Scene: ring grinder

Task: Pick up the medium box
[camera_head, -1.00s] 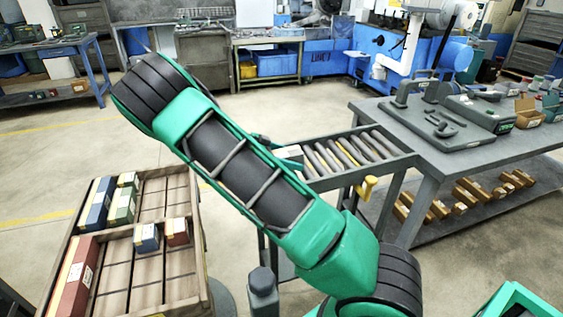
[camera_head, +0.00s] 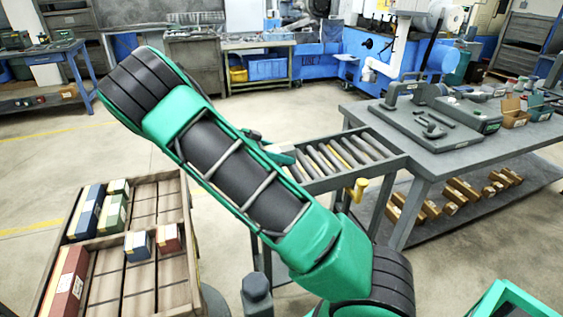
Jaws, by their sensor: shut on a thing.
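My green arm crosses the middle of the view and hides most of my gripper (camera_head: 270,150). Only small green parts of it show past the arm's right edge, by the near left end of the roller stand (camera_head: 335,160). A pale thing (camera_head: 287,146) shows in a small patch between these parts; its shape and size are hidden. In the wooden crate (camera_head: 190,225) at the lower left are a tall blue box (camera_head: 87,212), green boxes (camera_head: 112,213), a long red box (camera_head: 66,284), a small blue box (camera_head: 138,245) and a small red box (camera_head: 168,238). Which is medium is unclear.
A grey workbench (camera_head: 400,120) stands right of the roller stand, with a grey machine (camera_head: 440,118) on top and several brown boxes (camera_head: 462,189) on its lower shelf. A dark post-like object (camera_head: 257,293) stands near the crate. Open floor (camera_head: 270,105) lies beyond the arm.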

